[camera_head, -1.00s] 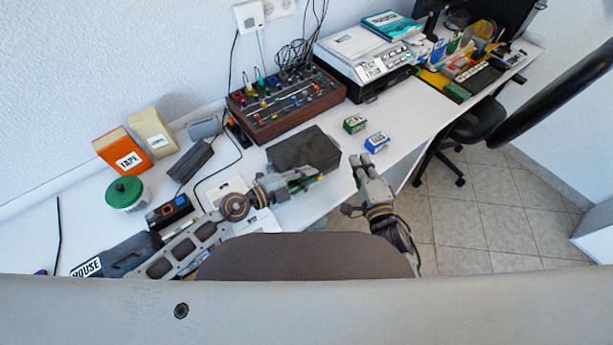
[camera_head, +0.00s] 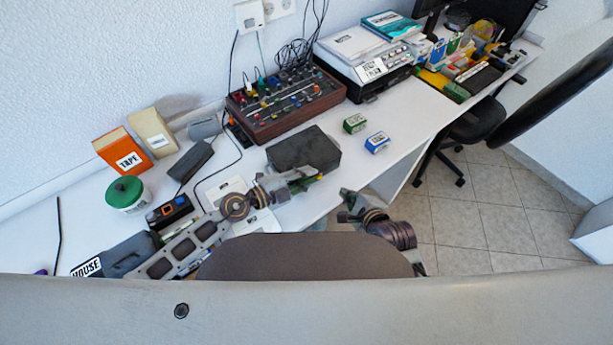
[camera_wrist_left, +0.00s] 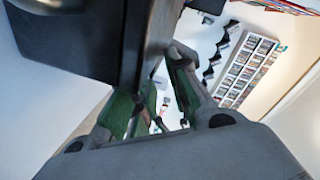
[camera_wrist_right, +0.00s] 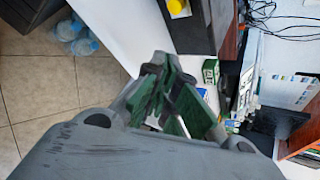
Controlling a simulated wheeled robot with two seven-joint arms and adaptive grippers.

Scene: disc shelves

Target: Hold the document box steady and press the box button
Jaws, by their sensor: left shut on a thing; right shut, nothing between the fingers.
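The document box (camera_head: 303,148) is a dark grey box lying flat on the white desk, near its front edge. My left gripper (camera_head: 312,176) is shut at the box's near side, gripping its edge. In the left wrist view the box (camera_wrist_left: 70,40) fills the upper left, in front of the fingers (camera_wrist_left: 155,85). The right wrist view shows the box (camera_wrist_right: 198,30) with a yellow button (camera_wrist_right: 178,8) on one face.
A mixer (camera_head: 286,100) stands behind the box. A green box (camera_head: 355,123) and a blue box (camera_head: 377,142) are to its right. A printer (camera_head: 365,55) is further back. A green-lidded jar (camera_head: 125,192) and an orange box (camera_head: 122,152) stand at left.

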